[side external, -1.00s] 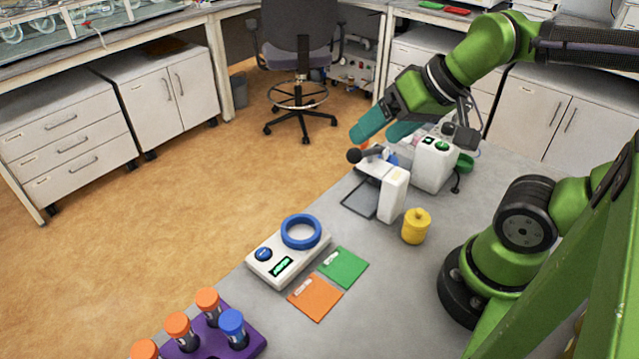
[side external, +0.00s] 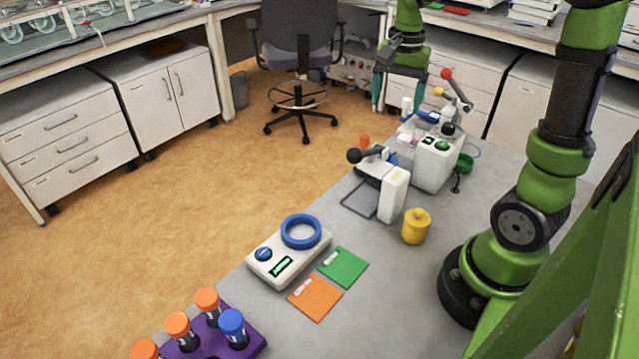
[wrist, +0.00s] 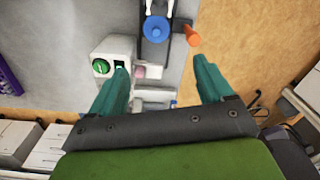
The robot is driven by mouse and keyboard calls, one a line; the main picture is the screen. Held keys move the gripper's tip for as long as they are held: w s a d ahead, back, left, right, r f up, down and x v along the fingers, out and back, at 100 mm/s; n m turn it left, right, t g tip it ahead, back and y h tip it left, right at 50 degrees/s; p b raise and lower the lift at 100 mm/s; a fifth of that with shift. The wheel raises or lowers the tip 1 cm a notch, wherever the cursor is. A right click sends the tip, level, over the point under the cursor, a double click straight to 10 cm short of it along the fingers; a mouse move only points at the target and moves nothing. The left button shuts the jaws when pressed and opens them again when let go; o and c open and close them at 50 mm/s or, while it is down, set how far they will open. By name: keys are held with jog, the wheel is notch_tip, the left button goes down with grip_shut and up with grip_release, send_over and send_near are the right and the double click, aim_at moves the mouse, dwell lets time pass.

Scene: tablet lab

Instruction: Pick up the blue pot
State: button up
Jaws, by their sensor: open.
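The blue pot (wrist: 156,28), round with a knob on top, shows near the top middle of the wrist view, ahead of my fingertips. In the side view only a bit of blue (side external: 391,159) shows, mostly hidden behind the white stand with the black knob. My gripper (side external: 394,102) is at the far end of the bench, pointing down above and beyond the white devices. Its teal fingers are apart with nothing held between them in the wrist view (wrist: 160,68).
An orange cylinder (wrist: 191,35) stands close to the blue pot. A yellow pot (side external: 416,227), a white scale (side external: 262,270) with a blue ring and a purple rack (side external: 245,346) are nearer the camera.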

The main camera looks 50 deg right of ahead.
jog(key=shift+m, duration=0.5)
notch_tip(320, 180, down, 11)
jog(key=shift+s, duration=0.15)
jog(key=f, duration=0.5)
jog(key=shift+a, duration=0.35)
jog(key=c, duration=1)
